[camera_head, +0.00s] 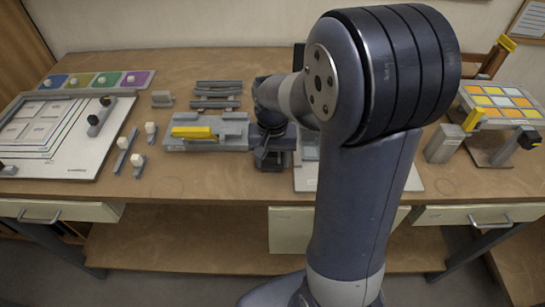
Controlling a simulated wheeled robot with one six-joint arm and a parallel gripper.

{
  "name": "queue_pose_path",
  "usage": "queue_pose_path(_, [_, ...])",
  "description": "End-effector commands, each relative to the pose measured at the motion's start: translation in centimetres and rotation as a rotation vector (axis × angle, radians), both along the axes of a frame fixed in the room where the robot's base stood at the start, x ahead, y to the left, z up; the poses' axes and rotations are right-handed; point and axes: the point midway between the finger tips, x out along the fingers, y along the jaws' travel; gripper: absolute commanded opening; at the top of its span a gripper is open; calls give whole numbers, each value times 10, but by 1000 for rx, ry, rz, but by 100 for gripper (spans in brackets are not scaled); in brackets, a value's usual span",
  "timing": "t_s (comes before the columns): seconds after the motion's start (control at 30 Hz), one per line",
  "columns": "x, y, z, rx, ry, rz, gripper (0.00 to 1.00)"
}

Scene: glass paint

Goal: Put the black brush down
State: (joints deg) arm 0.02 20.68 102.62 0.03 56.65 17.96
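I cannot make out a black brush for certain in the head view. My gripper (270,158) points down at the worktable (160,200), just right of a grey fixture (205,143) with a yellow bar (194,132) on top. Its fingertips are small and dark. I cannot tell whether they hold anything. My arm hides much of the area to their right. Small black-topped grey parts (101,112) stand on the white board (65,150) at the left.
Small white-knobbed grey parts (127,145) stand left of the fixture. Grey racks (217,90) lie behind it, and a strip of coloured squares (95,80) lies back left. A tilted panel of yellow, orange and white tiles (502,102) stands at the right. Bare table shows in front.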

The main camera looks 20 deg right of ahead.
Motion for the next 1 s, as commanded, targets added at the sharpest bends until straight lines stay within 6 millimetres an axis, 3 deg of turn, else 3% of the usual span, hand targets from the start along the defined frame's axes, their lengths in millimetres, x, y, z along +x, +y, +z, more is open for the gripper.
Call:
queue_pose_path(0.23, [0,0,0,0,0,0,73])
queue_pose_path(0.57, [0,0,6,0,-1,0,74])
queue_pose_path(0.67, [1,0,18,0,-3,0,74])
queue_pose_path(1.0, [1,0,90,0,-5,0,74])
